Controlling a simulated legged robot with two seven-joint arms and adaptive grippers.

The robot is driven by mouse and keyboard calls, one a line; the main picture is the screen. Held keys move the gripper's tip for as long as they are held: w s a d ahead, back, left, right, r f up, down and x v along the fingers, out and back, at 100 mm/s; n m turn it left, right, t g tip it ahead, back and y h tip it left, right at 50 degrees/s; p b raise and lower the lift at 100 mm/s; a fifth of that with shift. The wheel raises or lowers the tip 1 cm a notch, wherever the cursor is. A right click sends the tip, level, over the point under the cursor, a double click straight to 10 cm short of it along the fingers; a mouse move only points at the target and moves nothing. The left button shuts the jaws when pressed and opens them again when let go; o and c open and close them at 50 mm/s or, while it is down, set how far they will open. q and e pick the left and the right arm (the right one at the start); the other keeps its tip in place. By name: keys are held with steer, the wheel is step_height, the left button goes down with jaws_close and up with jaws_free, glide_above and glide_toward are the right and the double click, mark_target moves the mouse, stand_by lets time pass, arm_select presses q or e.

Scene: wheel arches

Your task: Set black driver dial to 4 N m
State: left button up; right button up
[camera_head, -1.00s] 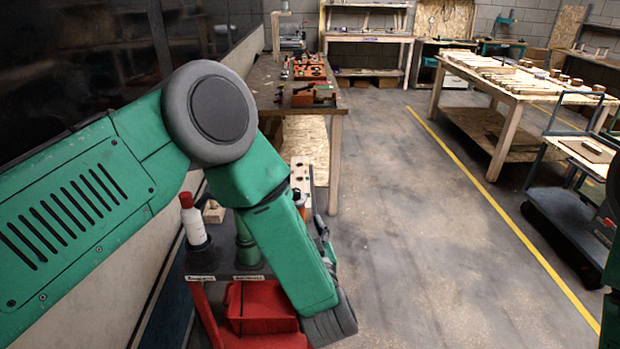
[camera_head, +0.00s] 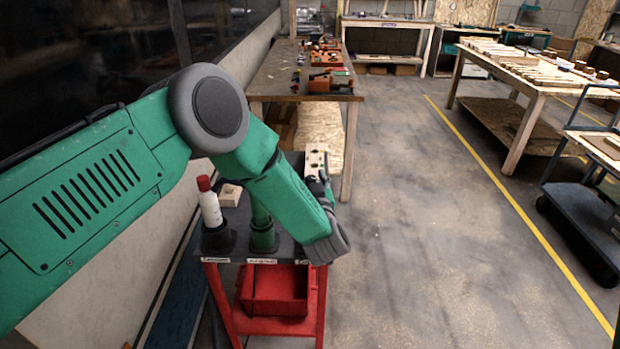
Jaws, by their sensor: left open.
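My left arm comes in from the left and bends down over a small red cart with a dark top (camera_head: 232,247). My left gripper (camera_head: 321,186) is mostly hidden behind my own wrist. Only a little of it shows, beside a pale wooden block with holes (camera_head: 316,158) at the cart's right side. It is open. I cannot make out the black driver or its dial. They may be hidden behind my arm. My right gripper is not in view.
A white bottle with a red cap (camera_head: 209,205) and a green stand (camera_head: 263,238) are on the cart. A red bin (camera_head: 275,292) sits below. A long workbench (camera_head: 275,80) stands behind. The floor right of the cart is clear up to a trolley (camera_head: 578,222).

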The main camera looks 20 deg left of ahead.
arm_select(q)
steer(key=shift+d, duration=0.25)
jaws_close()
steer(key=shift+d+r, duration=0.1)
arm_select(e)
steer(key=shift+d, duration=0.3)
arm_select(q)
steer(key=shift+m+h, duration=0.3)
steer(key=shift+h, duration=0.1)
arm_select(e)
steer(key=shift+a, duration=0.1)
arm_select(q)
steer(key=shift+a+m+t+h, duration=0.2)
steer(key=shift+m+t+h, duration=0.25)
steer(key=shift+h, duration=0.35)
steer(key=m+h, duration=0.2)
steer(key=h, duration=0.2)
steer(key=shift+m+t+b, duration=0.3)
steer(key=shift+m+t, duration=0.05)
steer(key=m+h+b, duration=0.1)
steer(key=m+h, duration=0.1)
steer(key=h, duration=0.1)
steer(key=shift+h, duration=0.4)
steer(key=shift+m+g+h+b, duration=0.9)
steer(key=shift+m+h, duration=0.9)
steer(key=shift+h, duration=0.6)
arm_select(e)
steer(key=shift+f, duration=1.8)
